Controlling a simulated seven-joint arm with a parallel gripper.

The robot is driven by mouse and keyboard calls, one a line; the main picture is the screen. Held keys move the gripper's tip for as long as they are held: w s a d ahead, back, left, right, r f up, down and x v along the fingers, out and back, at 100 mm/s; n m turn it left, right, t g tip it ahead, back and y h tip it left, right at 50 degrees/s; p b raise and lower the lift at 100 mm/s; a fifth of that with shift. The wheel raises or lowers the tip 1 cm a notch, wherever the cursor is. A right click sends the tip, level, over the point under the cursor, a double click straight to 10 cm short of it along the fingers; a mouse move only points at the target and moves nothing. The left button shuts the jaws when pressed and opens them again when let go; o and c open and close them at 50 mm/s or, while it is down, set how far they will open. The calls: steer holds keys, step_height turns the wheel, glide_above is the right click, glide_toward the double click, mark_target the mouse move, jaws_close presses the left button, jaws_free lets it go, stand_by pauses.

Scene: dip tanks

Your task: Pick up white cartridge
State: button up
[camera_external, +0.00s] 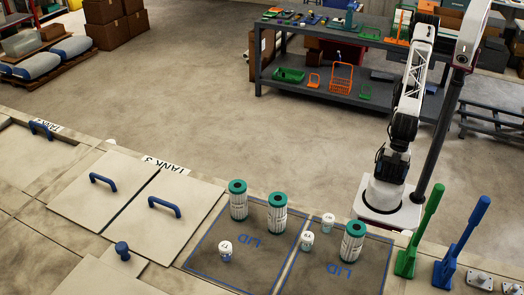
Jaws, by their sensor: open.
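Three white, pleated-looking cartridges with green end caps stand upright on the dark mats marked LID. Two stand close together: the left one (238,203) and the middle one (276,217). The third cartridge (351,245) stands apart on the right mat. Three small white-capped jars also stand there: one (225,253) on the left mat, one (307,242) near the border between the mats, and one (328,224) behind it. Which of these the task means by white cartridge I cannot tell for certain. My arm rises at the right, and I cannot make out my gripper in the picture.
Closed tank lids (163,230) with blue handles cover the left of the counter. A blue knob (122,251) sits in front. Green (421,228) and blue (463,245) upright handles stand at the right. A grey shelf (340,84) with baskets is behind, across open floor.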

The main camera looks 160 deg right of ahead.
steer(key=w+d+r+n+h, duration=0.2)
steer(key=w+d+n+h, duration=0.1)
steer(key=w+n, duration=0.45)
steer(key=n+t+h, duration=0.6)
steer(key=n, duration=1.4)
glide_toward(346, 237)
steer(key=shift+s+a+r, duration=0.15)
steer(key=shift+s+a, duration=0.2)
steer(key=shift+s, duration=0.2)
steer(key=shift+d, duration=0.1)
steer(key=shift+x, duration=1.25)
steer(key=shift+w, duration=0.1)
steer(key=shift+x, duration=2.55)
steer(key=shift+w, duration=0.1)
steer(key=c, duration=1.4)
